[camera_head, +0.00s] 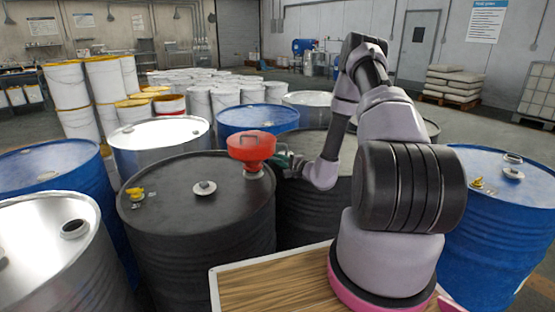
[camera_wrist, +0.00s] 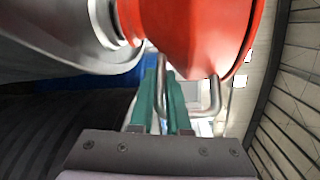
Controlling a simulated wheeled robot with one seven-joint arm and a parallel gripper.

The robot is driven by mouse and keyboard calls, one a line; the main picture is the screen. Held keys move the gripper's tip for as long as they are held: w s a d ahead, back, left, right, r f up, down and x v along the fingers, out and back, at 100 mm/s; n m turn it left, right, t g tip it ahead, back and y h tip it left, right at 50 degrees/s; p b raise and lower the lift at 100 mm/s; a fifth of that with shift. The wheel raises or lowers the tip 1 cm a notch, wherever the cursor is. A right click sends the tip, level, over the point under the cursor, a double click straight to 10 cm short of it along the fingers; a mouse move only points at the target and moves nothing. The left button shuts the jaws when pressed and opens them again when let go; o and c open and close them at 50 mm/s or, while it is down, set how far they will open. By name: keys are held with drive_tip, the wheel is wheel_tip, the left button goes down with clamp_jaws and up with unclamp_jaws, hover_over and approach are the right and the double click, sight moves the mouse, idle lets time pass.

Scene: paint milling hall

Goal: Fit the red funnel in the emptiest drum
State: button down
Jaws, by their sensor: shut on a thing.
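The red funnel (camera_head: 250,147) is upright over the right rear part of a black drum's lid (camera_head: 165,172). My gripper (camera_head: 284,160) is at the funnel's right side. In the wrist view its green fingers (camera_wrist: 163,98) are shut on the funnel's bent metal handle (camera_wrist: 214,98). The fill levels inside the drums are hidden.
The black drum has a grey cap (camera_head: 204,188) and a yellow valve (camera_head: 135,194). Steel drums (camera_head: 160,131) and blue drums (camera_head: 258,117) stand close around it. Another dark drum (camera_head: 312,190) stands beneath my arm. White pails (camera_head: 66,84) are stacked behind, left.

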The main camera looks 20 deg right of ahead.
drive_tip(key=shift+f, duration=0.75)
drive_tip(key=c, duration=0.8)
unclamp_jaws()
drive_tip(key=v, duration=1)
drive_tip(key=shift+s+d, duration=0.2)
drive_tip(key=shift+s, duration=0.1)
drive_tip(key=shift+v, duration=2.55)
drive_tip(key=shift+v, duration=2.45)
